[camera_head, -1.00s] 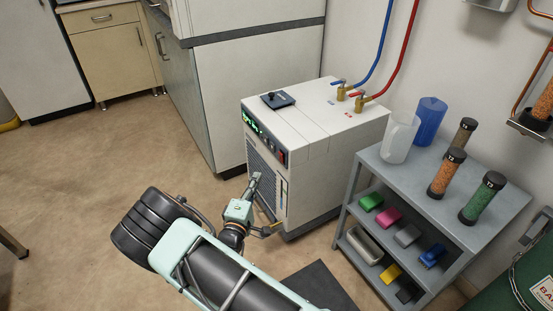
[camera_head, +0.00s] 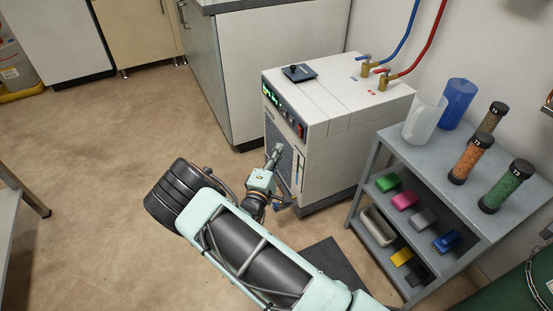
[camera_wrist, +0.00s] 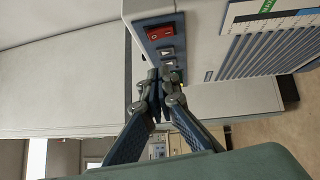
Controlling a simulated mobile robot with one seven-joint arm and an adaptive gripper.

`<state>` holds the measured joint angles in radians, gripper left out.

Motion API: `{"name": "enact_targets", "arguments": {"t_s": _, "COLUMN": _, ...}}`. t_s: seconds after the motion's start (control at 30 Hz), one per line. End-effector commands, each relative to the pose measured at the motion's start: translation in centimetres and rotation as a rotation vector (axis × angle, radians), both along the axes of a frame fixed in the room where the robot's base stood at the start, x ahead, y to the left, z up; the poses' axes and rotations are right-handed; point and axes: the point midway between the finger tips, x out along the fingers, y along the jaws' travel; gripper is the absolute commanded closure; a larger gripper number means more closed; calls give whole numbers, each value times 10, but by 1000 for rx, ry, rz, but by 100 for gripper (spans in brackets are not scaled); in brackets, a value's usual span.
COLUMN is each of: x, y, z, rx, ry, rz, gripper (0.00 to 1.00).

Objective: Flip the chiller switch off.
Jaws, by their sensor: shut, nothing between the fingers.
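The chiller (camera_head: 335,125) is a white box on the floor with a dark front panel and a green lit display (camera_head: 270,95). Its red rocker switch (camera_wrist: 161,33) shows at the upper middle of the wrist view, at the end of the panel. It also shows as a small red spot in the head view (camera_head: 300,131). My gripper (camera_head: 277,150) is in front of the chiller's front face, below the panel. In the wrist view my gripper (camera_wrist: 158,76) is shut and empty, its fingertips below the switch beside grey arrow buttons (camera_wrist: 167,53). I cannot tell whether the fingertips touch the panel.
A grey shelf cart (camera_head: 444,165) with jugs, capped tubes and coloured boxes stands right of the chiller. Blue and red hoses (camera_head: 402,36) join valves on its top. A white cabinet (camera_head: 265,65) stands behind it. The floor (camera_head: 110,130) at left is open.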

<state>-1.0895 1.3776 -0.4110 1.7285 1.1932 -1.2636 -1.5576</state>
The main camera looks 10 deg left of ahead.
Motion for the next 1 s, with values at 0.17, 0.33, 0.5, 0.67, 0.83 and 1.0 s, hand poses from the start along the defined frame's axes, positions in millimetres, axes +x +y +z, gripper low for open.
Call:
{"name": "enact_targets", "arguments": {"t_s": 0.17, "x": 39, "y": -8, "z": 1, "rx": 2, "ry": -2, "rz": -2, "gripper": 100}}
{"name": "enact_targets", "arguments": {"t_s": 0.33, "x": 58, "y": -26, "z": 6, "rx": 0, "ry": -1, "rz": -3, "gripper": 100}}
{"name": "enact_targets", "arguments": {"t_s": 0.5, "x": 66, "y": -38, "z": 8, "rx": 1, "ry": 1, "rz": -1, "gripper": 100}}
{"name": "enact_targets", "arguments": {"t_s": 0.67, "x": 69, "y": -42, "z": 9, "rx": 0, "ry": 1, "rz": 0, "gripper": 100}}
{"name": "enact_targets", "arguments": {"t_s": 0.83, "x": 69, "y": -42, "z": 9, "rx": 1, "ry": 1, "rz": -1, "gripper": 100}}
{"name": "enact_targets", "arguments": {"t_s": 1.0, "x": 70, "y": -45, "z": 13, "rx": 23, "ry": 14, "rz": -3, "gripper": 100}}
